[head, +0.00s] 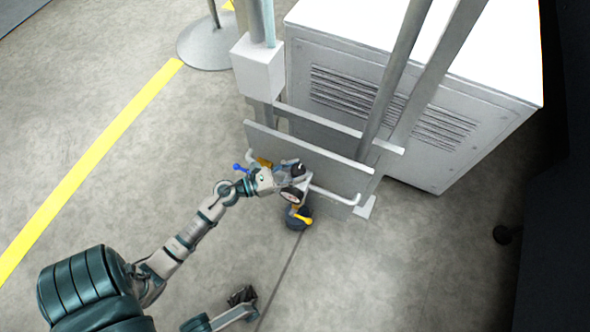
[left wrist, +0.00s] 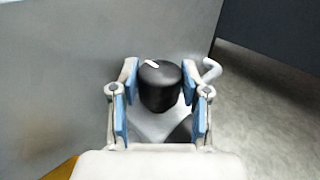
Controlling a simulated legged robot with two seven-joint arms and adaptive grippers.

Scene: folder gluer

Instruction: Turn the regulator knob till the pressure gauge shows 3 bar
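The regulator knob (left wrist: 160,88) is black with a white mark on top, seen in the left wrist view between the blue-padded fingers of my left gripper (left wrist: 160,82). The fingers stand on either side of it, apart; I cannot tell whether a pad touches it. In the head view my left gripper (head: 287,170) is at the knob (head: 299,171) on the panel's near side. The pressure gauge (head: 291,195) is a small round dial just below; its reading is too small to tell. My right gripper (head: 242,296) is low in the head view, away from the panel, its fingers unclear.
A grey panel (head: 330,166) on posts carries a white pipe (head: 335,198), a blue-handled valve (head: 240,168) and a yellow handle (head: 303,219). A white vented cabinet (head: 420,125) stands behind. A round post base (head: 206,45) is at the top. The floor at left is clear.

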